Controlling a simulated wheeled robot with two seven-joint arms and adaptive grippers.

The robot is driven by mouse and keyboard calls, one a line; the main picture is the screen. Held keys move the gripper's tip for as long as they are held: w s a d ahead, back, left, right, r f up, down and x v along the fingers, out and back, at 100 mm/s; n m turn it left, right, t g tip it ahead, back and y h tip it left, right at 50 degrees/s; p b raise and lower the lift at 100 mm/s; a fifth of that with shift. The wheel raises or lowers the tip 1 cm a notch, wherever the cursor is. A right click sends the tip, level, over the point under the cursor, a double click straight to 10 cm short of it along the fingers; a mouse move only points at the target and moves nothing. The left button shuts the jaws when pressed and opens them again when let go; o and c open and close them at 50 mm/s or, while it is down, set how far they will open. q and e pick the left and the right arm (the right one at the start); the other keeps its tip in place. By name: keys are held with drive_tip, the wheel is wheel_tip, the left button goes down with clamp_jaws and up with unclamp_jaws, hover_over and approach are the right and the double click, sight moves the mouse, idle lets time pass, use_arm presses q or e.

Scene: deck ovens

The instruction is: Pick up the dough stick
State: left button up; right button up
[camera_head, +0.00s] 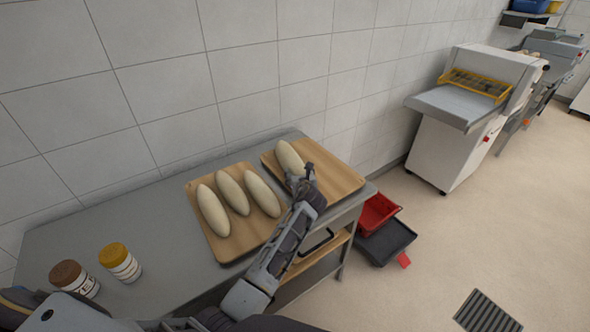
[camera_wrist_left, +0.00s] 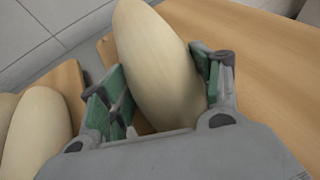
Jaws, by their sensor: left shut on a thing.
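A pale dough stick (camera_head: 289,157) is at the right-hand wooden board (camera_head: 341,177) on the grey table. My left gripper (camera_head: 303,178) is shut on this dough stick. In the left wrist view the dough stick (camera_wrist_left: 158,62) stands between the green-padded fingers (camera_wrist_left: 165,95), with its far part sticking out past them. Whether it touches the board cannot be told. Three more dough sticks (camera_head: 232,192) lie side by side on the left-hand board (camera_head: 222,245). My right gripper is not in view.
Two jars, one with a brown lid (camera_head: 74,279) and one with a yellow lid (camera_head: 120,262), stand at the table's left. A tiled wall runs behind the table (camera_head: 110,216). Red (camera_head: 377,214) and dark trays (camera_head: 386,242) are on the floor at right. A white machine (camera_head: 455,130) stands beyond.

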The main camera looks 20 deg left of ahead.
use_arm(q)
drive_tip(key=shift+r, duration=0.15)
drive_tip(key=shift+r+p, duration=0.45)
drive_tip(key=shift+r, duration=4.45)
